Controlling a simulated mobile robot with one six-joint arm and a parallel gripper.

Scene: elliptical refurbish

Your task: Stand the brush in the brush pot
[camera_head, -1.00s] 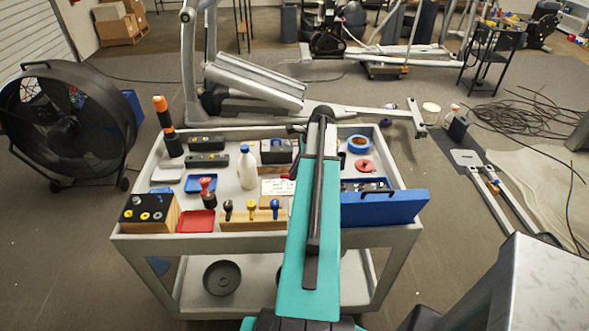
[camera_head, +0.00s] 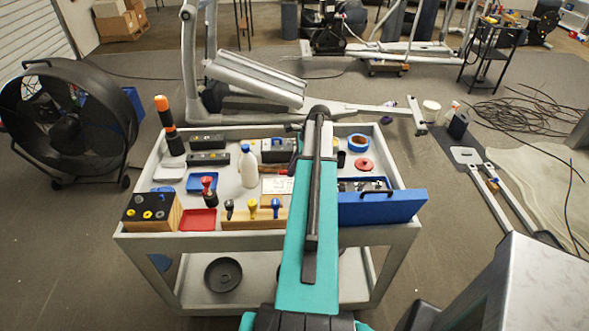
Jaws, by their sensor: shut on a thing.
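My gripper (camera_head: 296,128) is over the back of the grey cart's top, mostly hidden behind my own teal and black arm. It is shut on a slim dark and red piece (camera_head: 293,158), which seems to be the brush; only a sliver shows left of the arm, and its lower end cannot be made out. A small dark cylinder (camera_head: 341,159), apparently the brush pot, stands on the cart just right of the arm, partly covered by it. The held piece and this pot look apart.
The cart top (camera_head: 228,180) holds a white bottle (camera_head: 248,168), a wooden block with stamp-like tools (camera_head: 240,217), a red tray (camera_head: 198,220), a blue tape roll (camera_head: 358,142), a red disc (camera_head: 364,164) and an open blue case (camera_head: 382,208). An orange-black upright (camera_head: 169,125) stands at the back left.

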